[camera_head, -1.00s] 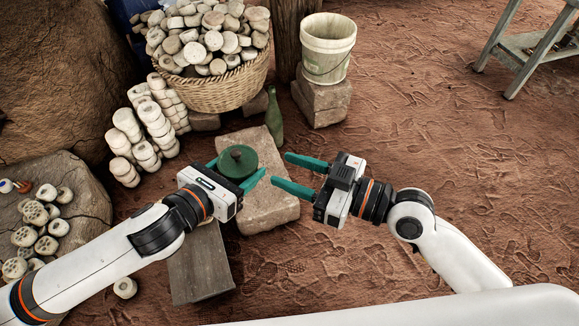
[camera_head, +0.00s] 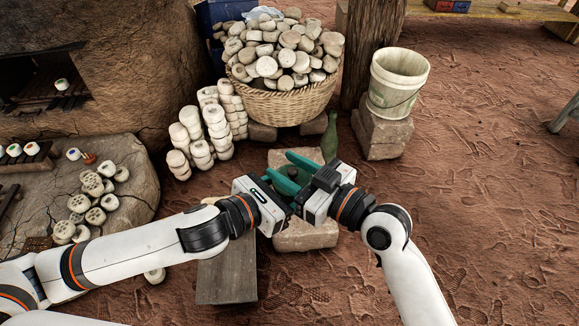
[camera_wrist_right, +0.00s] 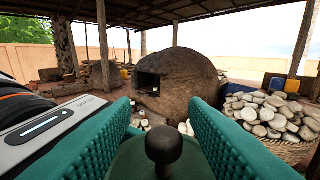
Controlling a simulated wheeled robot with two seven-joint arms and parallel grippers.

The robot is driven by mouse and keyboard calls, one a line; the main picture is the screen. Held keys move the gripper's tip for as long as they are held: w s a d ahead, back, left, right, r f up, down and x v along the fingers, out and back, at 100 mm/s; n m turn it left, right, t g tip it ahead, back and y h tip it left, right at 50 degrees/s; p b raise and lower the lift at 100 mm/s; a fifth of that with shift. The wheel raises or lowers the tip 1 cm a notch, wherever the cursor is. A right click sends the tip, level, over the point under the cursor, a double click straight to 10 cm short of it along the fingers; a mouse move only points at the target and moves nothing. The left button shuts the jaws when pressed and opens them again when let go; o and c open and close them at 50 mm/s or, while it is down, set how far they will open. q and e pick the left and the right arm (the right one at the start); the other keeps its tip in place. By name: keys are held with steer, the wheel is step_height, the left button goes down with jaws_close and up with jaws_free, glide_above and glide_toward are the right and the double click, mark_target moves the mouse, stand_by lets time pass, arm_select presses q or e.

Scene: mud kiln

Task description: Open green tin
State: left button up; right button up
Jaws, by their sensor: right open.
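The green tin's lid (camera_wrist_right: 138,162) with its dark round knob (camera_wrist_right: 164,144) shows at the bottom middle of the right wrist view. The lid and knob lie between the two teal fingers of my right gripper (camera_head: 280,164), which is open with a finger on each side. In the head view the tin is mostly hidden by the grippers, above the pale stone block (camera_head: 306,238). My left gripper (camera_head: 264,204) is at the tin from the left. Its fingers are largely hidden behind the right gripper, so its hold on the tin cannot be made out.
A green bottle (camera_head: 329,137) stands close behind the grippers. A white bucket (camera_head: 397,82) sits on a block at right. A basket (camera_head: 285,104) of round stones is at the back, with stacked pale pieces left of it. A wooden plank (camera_head: 227,272) lies in front.

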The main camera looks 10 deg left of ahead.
jaws_close()
stand_by(0.4)
steer(key=shift+r, duration=0.15)
stand_by(0.5)
steer(key=shift+r, duration=0.95)
